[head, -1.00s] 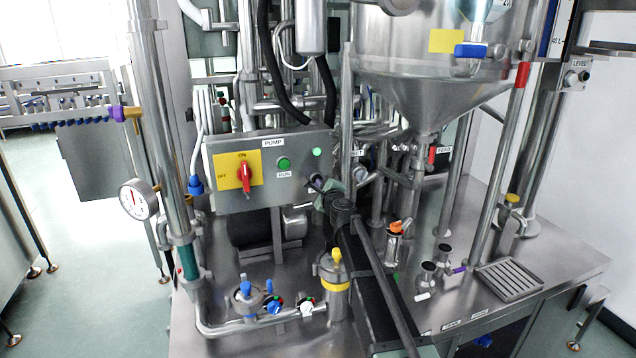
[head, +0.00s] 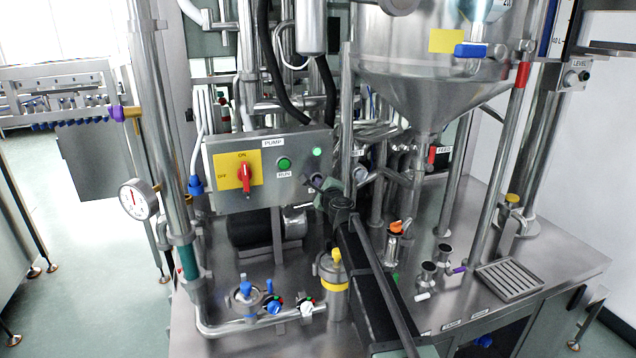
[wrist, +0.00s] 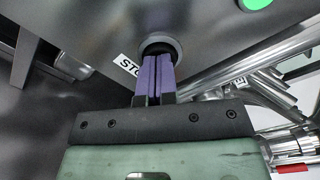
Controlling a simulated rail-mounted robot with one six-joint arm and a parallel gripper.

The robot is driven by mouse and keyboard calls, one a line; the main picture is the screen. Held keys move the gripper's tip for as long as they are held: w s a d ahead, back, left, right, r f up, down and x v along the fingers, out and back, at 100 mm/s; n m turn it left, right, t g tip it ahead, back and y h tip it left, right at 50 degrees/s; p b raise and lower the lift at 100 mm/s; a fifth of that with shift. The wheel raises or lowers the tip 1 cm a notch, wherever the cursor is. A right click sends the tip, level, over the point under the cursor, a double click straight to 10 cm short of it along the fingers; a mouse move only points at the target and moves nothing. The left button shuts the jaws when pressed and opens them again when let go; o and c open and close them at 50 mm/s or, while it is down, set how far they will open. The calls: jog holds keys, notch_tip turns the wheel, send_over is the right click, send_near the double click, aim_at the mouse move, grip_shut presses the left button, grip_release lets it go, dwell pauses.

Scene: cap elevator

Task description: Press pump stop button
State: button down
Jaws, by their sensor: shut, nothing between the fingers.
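The pump control box (head: 225,202) is a grey metal panel left of centre in the head view. The stop button (wrist: 157,47) is dark with a grey ring and shows in the wrist view beside a partly hidden label reading "STO" (wrist: 126,64). In the head view my gripper covers most of the button. My gripper (head: 315,182) is shut and empty at the lower right of the box. In the wrist view its purple fingers (wrist: 157,62) point at the button and overlap its lower edge. I cannot tell whether they touch it.
A green run button (head: 284,164), a green lamp (head: 317,152) and a red rotary switch (head: 245,178) on a yellow plate share the panel. A vertical pipe (head: 347,120) stands close to the right of my gripper. A steel hopper (head: 420,95) hangs at the upper right.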

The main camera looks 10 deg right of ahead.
jog(key=shift+w, duration=0.25)
jog(key=s, duration=0.5)
jog(key=shift+s+d, duration=0.25)
jog(key=shift+d, duration=0.15)
dwell(0.5)
